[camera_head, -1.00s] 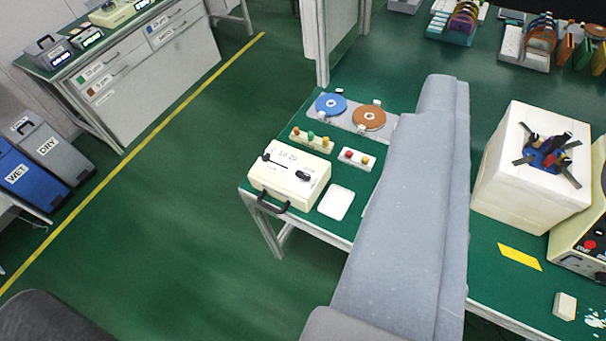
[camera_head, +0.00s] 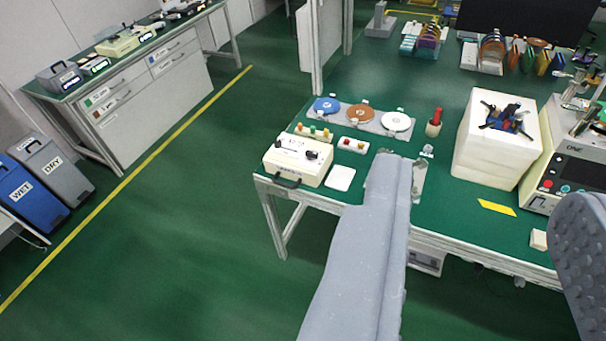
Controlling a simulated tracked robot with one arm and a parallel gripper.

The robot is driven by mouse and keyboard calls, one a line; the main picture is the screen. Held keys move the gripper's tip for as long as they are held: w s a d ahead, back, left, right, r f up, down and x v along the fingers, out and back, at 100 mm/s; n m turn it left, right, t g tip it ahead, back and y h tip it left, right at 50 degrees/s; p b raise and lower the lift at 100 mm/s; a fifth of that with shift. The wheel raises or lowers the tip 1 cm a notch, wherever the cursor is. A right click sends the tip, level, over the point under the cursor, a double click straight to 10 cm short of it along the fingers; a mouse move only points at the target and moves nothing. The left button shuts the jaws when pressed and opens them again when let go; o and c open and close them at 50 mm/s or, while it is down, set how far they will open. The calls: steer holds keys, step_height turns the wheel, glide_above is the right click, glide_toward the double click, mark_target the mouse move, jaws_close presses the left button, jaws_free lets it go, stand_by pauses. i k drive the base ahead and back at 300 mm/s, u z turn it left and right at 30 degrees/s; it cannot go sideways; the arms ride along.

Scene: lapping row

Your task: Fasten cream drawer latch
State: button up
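A cream box (camera_head: 285,166) with a black handle (camera_head: 287,182) on its front stands at the left front corner of the green bench. Its top carries small markings, a thin dark slider on the left and a black knob (camera_head: 312,155) on the right. Which of these is the drawer latch, and whether it is fastened, is too small to tell. My grey arm link reaches up the middle of the picture, to the right of the cream box and apart from it in the picture. My gripper does not show.
A white tray (camera_head: 340,178) lies right of the cream box. A large white block (camera_head: 497,150) and a machine (camera_head: 560,180) stand right.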

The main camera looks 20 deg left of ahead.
mark_target(312, 155)
steer(key=z, duration=1)
steer(key=k, duration=0.1)
steer(key=u, duration=1.65)
steer(key=i, duration=1.3)
steer(key=z, duration=0.35)
steer(key=i, duration=0.65)
steer(key=z, duration=0.45)
